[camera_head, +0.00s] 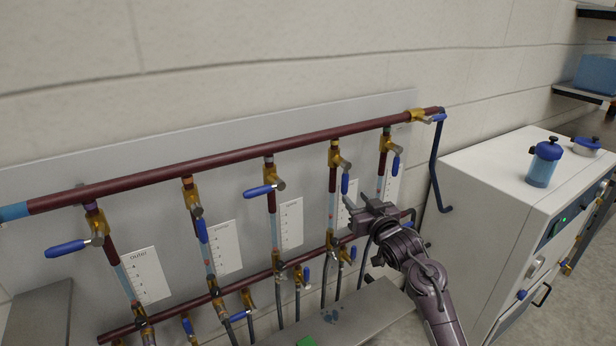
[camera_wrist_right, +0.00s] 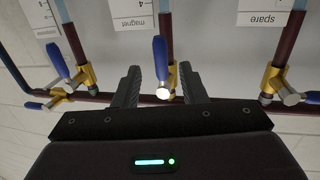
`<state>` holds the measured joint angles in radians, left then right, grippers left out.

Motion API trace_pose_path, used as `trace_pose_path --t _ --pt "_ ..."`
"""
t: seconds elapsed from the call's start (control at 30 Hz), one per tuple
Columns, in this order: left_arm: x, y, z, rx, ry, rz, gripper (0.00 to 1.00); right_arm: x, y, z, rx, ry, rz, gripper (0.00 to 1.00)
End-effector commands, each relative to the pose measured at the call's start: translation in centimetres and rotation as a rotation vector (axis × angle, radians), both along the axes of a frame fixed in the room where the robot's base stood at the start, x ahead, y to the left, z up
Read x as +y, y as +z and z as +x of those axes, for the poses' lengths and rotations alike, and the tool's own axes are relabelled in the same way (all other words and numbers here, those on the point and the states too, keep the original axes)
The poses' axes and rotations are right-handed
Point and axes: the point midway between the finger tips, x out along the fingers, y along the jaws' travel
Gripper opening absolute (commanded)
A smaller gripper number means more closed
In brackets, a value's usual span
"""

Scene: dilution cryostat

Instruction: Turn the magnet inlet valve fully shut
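The magnet inlet valve is the fourth brass valve (camera_head: 336,158) along the upper dark red pipe, above a white label. Its blue lever (camera_head: 345,183) hangs down, roughly along its tube. In the right wrist view, which is upside down, the "magnet" label (camera_wrist_right: 131,12) is beside the tube and the lever (camera_wrist_right: 160,58) lies along it. My right gripper (camera_head: 361,204) is just below and in front of this valve. In the wrist view the open fingers (camera_wrist_right: 158,75) stand either side of the lever, with a visible gap on both sides. My left gripper is not in view.
The "spare" valve (camera_wrist_right: 271,82) has its lever sideways; its neighbour on the other side (camera_wrist_right: 82,75) is close too. A lower dark red pipe (camera_head: 252,279) carries more valves. A white cabinet (camera_head: 495,190) with a blue jar (camera_head: 543,164) stands right.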

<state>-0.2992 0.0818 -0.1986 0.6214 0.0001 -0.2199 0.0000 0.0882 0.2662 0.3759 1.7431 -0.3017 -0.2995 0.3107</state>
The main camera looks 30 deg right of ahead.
Motion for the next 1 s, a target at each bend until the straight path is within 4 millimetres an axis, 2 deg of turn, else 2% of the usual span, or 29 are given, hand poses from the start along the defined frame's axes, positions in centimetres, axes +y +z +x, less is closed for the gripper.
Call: trace_pose_path --t 0.03,0.1,0.4,0.6,1.0 --pt "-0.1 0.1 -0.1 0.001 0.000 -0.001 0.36 -0.1 1.0 0.0 -0.015 -0.001 -0.004 0.38" --pt "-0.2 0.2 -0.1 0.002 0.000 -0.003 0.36 -0.2 1.5 0.3 -0.023 -0.001 -0.005 0.38" --pt "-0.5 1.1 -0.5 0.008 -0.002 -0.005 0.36 -0.8 1.6 4.7 -0.021 -0.001 -0.003 0.38" --pt "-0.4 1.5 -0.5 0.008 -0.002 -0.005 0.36 -1.0 1.4 6.9 -0.021 -0.002 -0.004 0.38" --pt "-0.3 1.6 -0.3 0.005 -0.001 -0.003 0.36 -1.1 1.2 7.6 -0.019 -0.001 -0.006 0.38"
